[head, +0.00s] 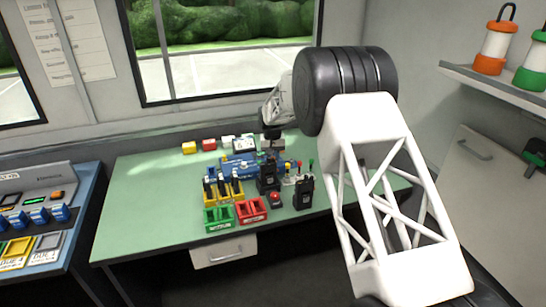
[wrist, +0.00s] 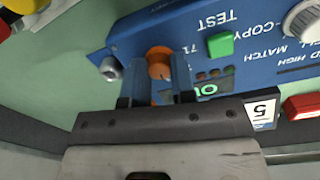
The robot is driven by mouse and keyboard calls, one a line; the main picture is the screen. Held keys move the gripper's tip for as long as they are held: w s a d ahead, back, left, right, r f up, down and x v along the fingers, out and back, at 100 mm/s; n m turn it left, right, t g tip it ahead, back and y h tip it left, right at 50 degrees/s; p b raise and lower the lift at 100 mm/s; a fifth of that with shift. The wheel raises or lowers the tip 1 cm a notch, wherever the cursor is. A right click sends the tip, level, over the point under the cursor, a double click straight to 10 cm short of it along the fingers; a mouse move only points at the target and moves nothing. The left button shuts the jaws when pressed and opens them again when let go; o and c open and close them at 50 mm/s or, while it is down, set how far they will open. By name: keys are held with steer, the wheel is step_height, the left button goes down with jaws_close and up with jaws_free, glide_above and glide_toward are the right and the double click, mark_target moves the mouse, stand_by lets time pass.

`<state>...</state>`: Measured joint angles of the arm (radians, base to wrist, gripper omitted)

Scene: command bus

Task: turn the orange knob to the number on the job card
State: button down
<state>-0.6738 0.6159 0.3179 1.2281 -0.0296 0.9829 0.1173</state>
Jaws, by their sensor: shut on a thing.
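The orange knob (wrist: 159,60) is on a blue panel (wrist: 130,38) in the wrist view. My gripper (wrist: 158,76) is shut on it, with one finger on each side. The knob's pointer and the numbers around it are mostly hidden by the fingers. A white card (wrist: 263,109) with a dark figure that looks like a 5 shows right of the gripper, partly cut off by it. In the head view my gripper (head: 271,134) reaches down at the back of the blue panel (head: 236,172), and the knob cannot be made out.
A green button (wrist: 220,45) and a light grey knob (wrist: 303,20) are on the panel. A red block (wrist: 302,106) lies at the right. On the green table (head: 140,195) are radios (head: 303,192), green (head: 218,218) and red (head: 251,210) trays. The table's left part is clear.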

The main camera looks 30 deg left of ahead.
steer(key=m, duration=0.3)
steer(key=shift+m, duration=0.4)
steer(key=m, duration=0.4)
steer(key=shift+m, duration=0.3)
steer(key=c, duration=0.9)
jaws_free()
steer(key=shift+c, duration=0.2)
steer(key=shift+a+r, duration=0.1)
steer(key=shift+r, duration=3.85)
